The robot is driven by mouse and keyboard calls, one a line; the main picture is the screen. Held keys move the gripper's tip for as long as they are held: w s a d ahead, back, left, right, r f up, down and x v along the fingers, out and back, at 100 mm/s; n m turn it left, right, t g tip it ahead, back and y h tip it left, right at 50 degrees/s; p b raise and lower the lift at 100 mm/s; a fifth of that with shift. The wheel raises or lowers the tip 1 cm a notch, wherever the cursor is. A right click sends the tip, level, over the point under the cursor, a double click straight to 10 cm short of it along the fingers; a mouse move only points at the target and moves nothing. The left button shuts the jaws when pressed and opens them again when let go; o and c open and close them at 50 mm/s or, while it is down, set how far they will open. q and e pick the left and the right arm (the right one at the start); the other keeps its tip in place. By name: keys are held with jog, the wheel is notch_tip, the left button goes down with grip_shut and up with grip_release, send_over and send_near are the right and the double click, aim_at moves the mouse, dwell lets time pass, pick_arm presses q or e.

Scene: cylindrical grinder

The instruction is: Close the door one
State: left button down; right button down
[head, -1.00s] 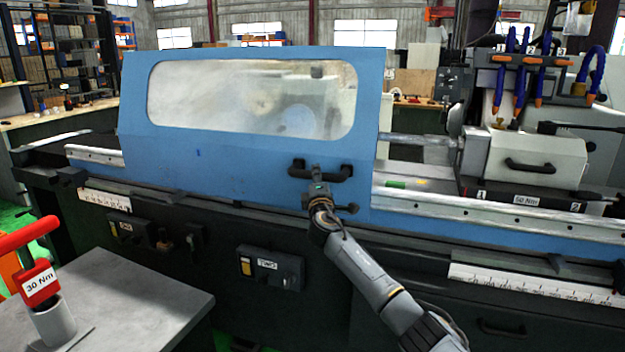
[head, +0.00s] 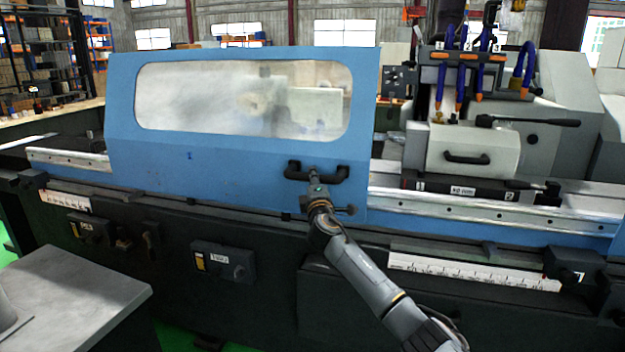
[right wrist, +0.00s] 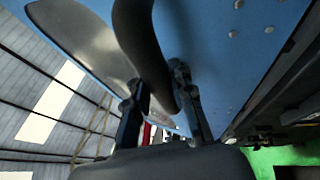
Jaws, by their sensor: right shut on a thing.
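Door one appears to be the blue sliding guard (head: 220,168) with a long clear window, on the front of the grinder. Its black handle (head: 296,170) sits near its lower right corner. My right gripper (head: 316,182) is shut on this handle, its arm reaching up from the lower right. In the right wrist view the two fingers (right wrist: 165,105) lie on either side of the curved black handle (right wrist: 147,45), against the blue panel. A narrow gap lies between the guard's right edge and the white tailstock (head: 470,148). My left gripper is not in view.
A bright rail (head: 490,217) runs along the machine front, right of the guard. Control boxes (head: 222,261) sit on the dark base below. A grey table (head: 75,295) stands at the lower left. Blue coolant hoses (head: 460,80) hang over the tailstock.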

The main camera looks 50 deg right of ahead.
jog(key=c, duration=1.5)
grip_release()
jog(key=shift+d+f, duration=0.1)
jog(key=shift+f, duration=0.05)
jog(key=o, duration=0.4)
jog(key=shift+s+d, duration=0.15)
jog(key=shift+s, duration=0.1)
jog(key=shift+s+a, duration=0.1)
jog(key=shift+a, duration=0.2)
jog(key=v, duration=1.1)
jog(key=shift+s+a, duration=0.1)
jog(key=shift+s, duration=0.15)
